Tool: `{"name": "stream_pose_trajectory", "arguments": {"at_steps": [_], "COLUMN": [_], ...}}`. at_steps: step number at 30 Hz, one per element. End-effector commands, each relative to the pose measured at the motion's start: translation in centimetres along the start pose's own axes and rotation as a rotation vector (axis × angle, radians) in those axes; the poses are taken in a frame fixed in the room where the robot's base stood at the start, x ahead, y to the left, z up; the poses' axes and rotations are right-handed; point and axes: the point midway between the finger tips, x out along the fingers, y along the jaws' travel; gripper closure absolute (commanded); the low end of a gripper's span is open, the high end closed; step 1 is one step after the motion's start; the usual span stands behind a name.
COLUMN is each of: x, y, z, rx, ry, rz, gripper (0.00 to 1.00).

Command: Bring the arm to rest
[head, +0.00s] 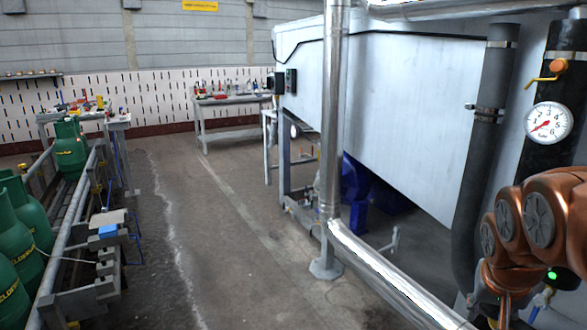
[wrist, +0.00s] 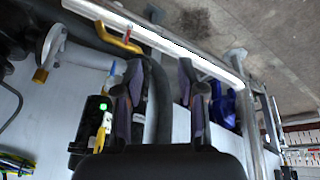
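My arm (head: 540,235) shows as copper-brown links at the right edge of the head view, folded close in front of a pressure gauge and dark pipes. My gripper is not visible in the head view. In the wrist view my gripper (wrist: 160,105) has its two dark fingers spread apart with a clear gap between them. Nothing is held between the fingers. Behind the gap are a grey wall and a dark pipe.
Green cylinders (head: 70,148) stand on a conveyor (head: 75,215) at left. A metal post (head: 331,150) and low silver rail (head: 390,278) are close ahead. A large grey machine (head: 400,100) fills the right. A workbench (head: 235,102) stands behind. The floor (head: 215,230) between is clear.

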Motion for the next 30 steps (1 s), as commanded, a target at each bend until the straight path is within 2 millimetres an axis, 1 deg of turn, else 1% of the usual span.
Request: {"name": "stream_pose_trajectory", "arguments": {"at_steps": [1, 5, 9, 15, 24, 27, 30], "x": [-2.2, -4.6, -7.5, -11.6, -18.3, -20.2, -21.6], "y": [-0.4, -1.5, -2.5, -3.3, -3.7, -3.6, -3.5], "z": [0.3, 2.4, 4.5, 7.9, 12.8, 14.3, 15.6], "rx": [-0.025, -0.088, -0.153, -0.248, -0.385, -0.425, -0.457], "ry": [-0.024, -0.088, -0.151, -0.252, -0.394, -0.439, -0.474], "rz": [-0.006, -0.024, -0.044, -0.068, -0.107, -0.119, -0.128], "gripper": [0.61, 0.61, 0.61, 0.61, 0.61, 0.61, 0.61]}}
